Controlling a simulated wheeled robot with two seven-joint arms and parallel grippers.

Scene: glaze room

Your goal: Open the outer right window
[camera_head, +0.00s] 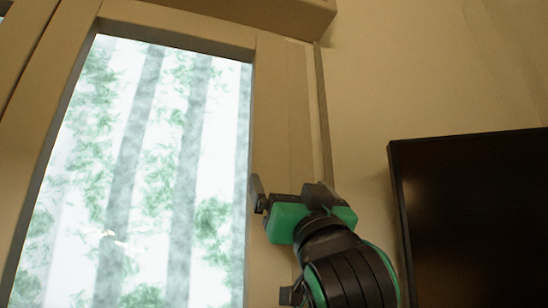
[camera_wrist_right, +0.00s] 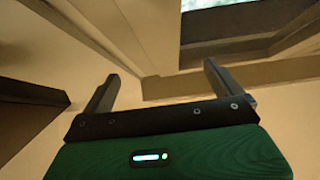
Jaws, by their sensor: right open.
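The window (camera_head: 280,130) fills the left half of the head view, with a beige frame around a bright pane (camera_head: 150,170) showing trees. It looks shut in its frame. My right gripper (camera_head: 288,191) is in front of the right side of the window frame, low in the head view. Its two dark fingers are apart, with nothing between them. In the right wrist view the open gripper (camera_wrist_right: 160,85) points at beige wall and frame edges, and part of the window (camera_wrist_right: 270,43) shows at the upper right. I see no handle. My left gripper is not in view.
A dark flat panel (camera_head: 475,215), like a screen, is on the right of the head view, close to my right arm. Plain beige wall (camera_head: 425,75) lies above it. A beige ledge (camera_head: 250,12) juts out above the window.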

